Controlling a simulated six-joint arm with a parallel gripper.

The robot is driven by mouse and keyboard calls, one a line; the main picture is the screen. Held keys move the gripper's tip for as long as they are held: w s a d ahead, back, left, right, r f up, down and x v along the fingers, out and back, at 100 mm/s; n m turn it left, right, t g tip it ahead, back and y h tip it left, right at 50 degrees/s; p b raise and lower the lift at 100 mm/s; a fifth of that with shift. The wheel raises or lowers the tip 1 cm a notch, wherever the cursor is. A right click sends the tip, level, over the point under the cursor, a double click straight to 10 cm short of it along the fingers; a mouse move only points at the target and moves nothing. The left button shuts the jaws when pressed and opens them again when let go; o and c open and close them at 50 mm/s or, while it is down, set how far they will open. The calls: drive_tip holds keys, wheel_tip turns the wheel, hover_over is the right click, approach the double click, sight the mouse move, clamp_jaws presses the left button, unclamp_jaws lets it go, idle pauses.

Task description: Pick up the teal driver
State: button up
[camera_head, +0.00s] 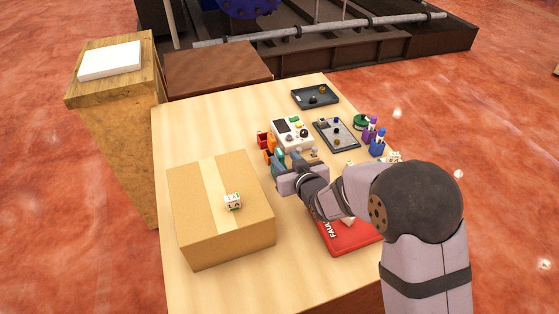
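A small teal item (279,161), which looks like the teal driver, shows at the near end of a short row with a red item (263,139) and an orange item (269,154). My gripper (282,177) is right at the teal item, pointing left and down over the table. The gripper's body and wrist hide part of the teal item. I cannot tell whether the fingers touch it or are closed.
A cardboard box (195,223) with a die (233,201) on top stands left of my gripper. Behind is a white device (290,133). A grey tray (337,137), blue (378,146) and purple (370,130) items stand right.

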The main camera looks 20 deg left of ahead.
sight(282, 158)
drive_tip(key=shift+p+x, duration=1.7)
drive_tip(key=shift+x, duration=0.9)
drive_tip(key=shift+s, duration=0.1)
clamp_jaws()
